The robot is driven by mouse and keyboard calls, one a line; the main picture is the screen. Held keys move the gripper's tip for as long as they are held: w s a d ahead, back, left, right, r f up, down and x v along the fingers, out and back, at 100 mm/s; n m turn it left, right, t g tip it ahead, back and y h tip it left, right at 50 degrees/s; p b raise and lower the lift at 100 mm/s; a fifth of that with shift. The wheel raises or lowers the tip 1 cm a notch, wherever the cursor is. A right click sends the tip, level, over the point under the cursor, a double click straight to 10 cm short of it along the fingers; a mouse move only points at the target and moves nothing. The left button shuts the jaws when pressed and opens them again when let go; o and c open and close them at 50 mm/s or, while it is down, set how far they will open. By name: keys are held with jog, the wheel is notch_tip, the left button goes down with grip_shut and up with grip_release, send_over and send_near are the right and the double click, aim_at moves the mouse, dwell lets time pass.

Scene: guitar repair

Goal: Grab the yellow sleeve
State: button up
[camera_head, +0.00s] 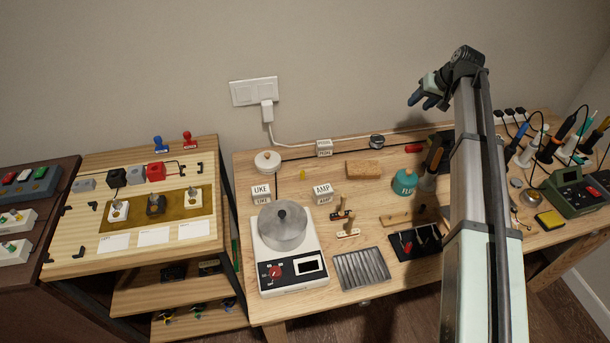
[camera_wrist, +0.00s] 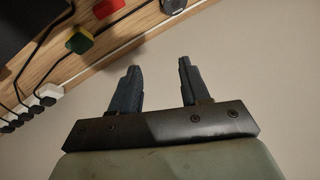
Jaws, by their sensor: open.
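A tiny yellow piece (camera_head: 301,174) lies on the wooden bench left of the cork block in the head view; it may be the yellow sleeve, but it is too small to tell. My gripper (camera_head: 419,102) is high above the back of the bench, in front of the wall, well right of that piece. In the wrist view my gripper (camera_wrist: 158,66) has its two dark fingers apart with nothing between them. That view shows a green block with a yellow side (camera_wrist: 79,41) and a red block (camera_wrist: 107,8) at the bench edge, apart from the fingers.
A yellow sponge (camera_head: 551,221) lies right of my arm. My arm hides part of the bench.

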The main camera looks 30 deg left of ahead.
jog(key=s+a+f+n+g+h, duration=0.25)
jog(key=s+a+n, duration=0.55)
jog(key=s+a, duration=0.6)
jog(key=n+h, duration=0.3)
jog(key=n, duration=0.6)
send_over(303, 178)
notch_tip(303, 178, down, 4)
jog(key=f, duration=1.2)
jog(key=shift+w+a+f, duration=0.25)
jog(key=shift+w+f, duration=0.05)
jog(key=shift+c, duration=0.3)
grip_shut()
